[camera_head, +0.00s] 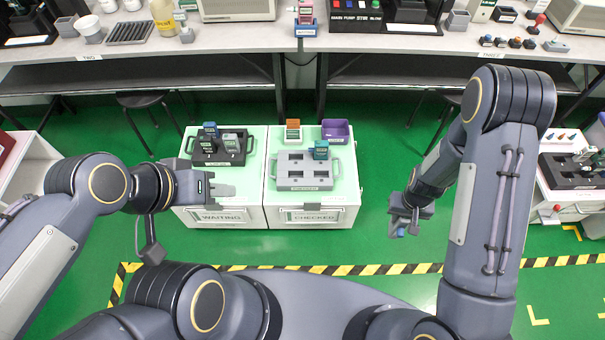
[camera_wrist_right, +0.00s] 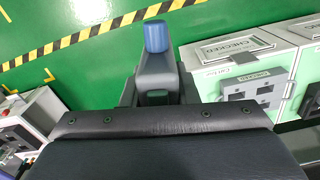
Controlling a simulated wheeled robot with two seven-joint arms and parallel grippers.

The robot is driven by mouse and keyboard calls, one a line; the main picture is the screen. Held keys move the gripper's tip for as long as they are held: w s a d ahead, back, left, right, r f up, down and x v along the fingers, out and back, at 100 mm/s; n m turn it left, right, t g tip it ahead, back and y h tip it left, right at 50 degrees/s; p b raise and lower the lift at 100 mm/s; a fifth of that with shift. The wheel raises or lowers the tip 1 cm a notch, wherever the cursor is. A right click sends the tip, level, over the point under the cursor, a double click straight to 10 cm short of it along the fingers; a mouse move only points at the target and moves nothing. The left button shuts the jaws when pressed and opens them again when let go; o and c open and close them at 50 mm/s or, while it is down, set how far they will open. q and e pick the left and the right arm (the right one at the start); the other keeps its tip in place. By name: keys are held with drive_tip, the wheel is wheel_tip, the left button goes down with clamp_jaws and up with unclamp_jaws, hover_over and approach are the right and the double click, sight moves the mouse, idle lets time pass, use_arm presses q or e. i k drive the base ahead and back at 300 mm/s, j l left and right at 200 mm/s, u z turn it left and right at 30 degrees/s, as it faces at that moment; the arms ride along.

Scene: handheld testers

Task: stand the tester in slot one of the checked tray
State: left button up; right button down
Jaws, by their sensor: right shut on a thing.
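My right gripper (camera_head: 405,212) is shut on a tester, whose blue end (camera_head: 400,232) shows below the fingers. In the right wrist view the blue end of the held tester (camera_wrist_right: 155,36) sticks out past the grey finger; the rest is hidden. It is right of the checked cabinet, away from the tray. The tray also shows in the right wrist view (camera_wrist_right: 256,88). My left gripper (camera_head: 226,188) hangs empty near the waiting cabinet; its finger gap is unclear.
A black waiting tray (camera_head: 222,156) holds several testers on the left cabinet. An orange box (camera_head: 293,132) and a purple bin (camera_head: 336,131) stand behind the checked tray. A crowded bench (camera_head: 240,42) runs along the back. Green floor (camera_head: 375,185) is clear between the checked cabinet and my right gripper.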

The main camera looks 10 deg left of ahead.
sight(296, 179)
drive_tip(key=i+j, duration=0.1)
drive_tip(key=j, duration=0.75)
drive_tip(key=i+j+u, duration=0.1)
drive_tip(key=j, duration=0.3)
drive_tip(key=i+j, duration=0.15)
drive_tip(key=j, duration=0.25)
drive_tip(key=i+j, duration=0.1)
drive_tip(key=j, duration=0.35)
drive_tip(key=i+j+u, duration=0.1)
drive_tip(key=j, duration=0.3)
